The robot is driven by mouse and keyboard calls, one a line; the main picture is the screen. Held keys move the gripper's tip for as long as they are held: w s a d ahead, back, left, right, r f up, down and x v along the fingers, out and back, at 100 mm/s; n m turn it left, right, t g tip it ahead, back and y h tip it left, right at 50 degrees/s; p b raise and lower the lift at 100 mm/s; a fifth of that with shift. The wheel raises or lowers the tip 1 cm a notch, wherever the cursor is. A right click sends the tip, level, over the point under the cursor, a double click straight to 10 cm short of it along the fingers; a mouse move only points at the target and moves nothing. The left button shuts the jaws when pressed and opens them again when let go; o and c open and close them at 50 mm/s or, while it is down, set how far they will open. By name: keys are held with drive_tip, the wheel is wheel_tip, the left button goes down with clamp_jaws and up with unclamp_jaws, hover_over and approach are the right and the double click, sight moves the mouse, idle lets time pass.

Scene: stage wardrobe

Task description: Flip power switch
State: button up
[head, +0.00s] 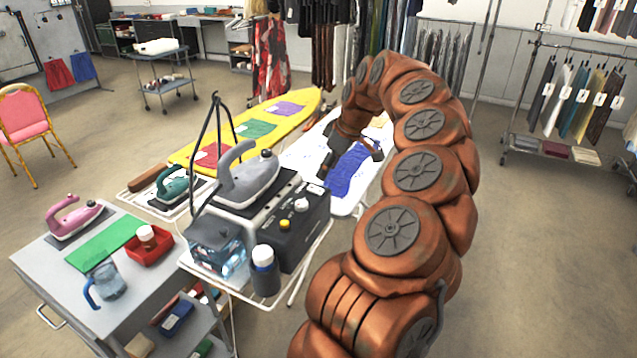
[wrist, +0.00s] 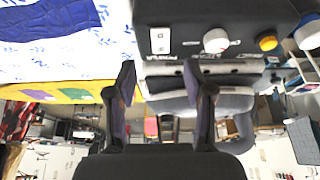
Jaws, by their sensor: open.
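The steam station's dark control box (head: 297,238) stands on a wire shelf at the end of an ironing board, with the grey iron (head: 250,178) resting on the station behind it. In the wrist view, which looks upside down, the box's panel (wrist: 205,18) fills the upper right. A small white rectangular plate (wrist: 160,40), apparently the power switch, sits beside printed lettering. A white knob (wrist: 215,40) and a yellow knob (wrist: 267,43) lie to its right. My gripper (wrist: 161,84) is open and empty, its fingertips close to the panel's edge; I cannot tell whether they touch it.
A clear water tank (head: 218,250) and a dark bottle (head: 265,270) stand by the box. A white board with blue cloth (head: 352,172) and a yellow board (head: 290,108) lie behind.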

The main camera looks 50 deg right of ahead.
sight(316, 189)
drive_tip(key=p+x, duration=0.2)
drive_tip(key=x, duration=0.5)
drive_tip(key=shift+a, duration=0.15)
drive_tip(key=shift+r, duration=0.1)
drive_tip(key=shift+c, duration=0.2)
clamp_jaws()
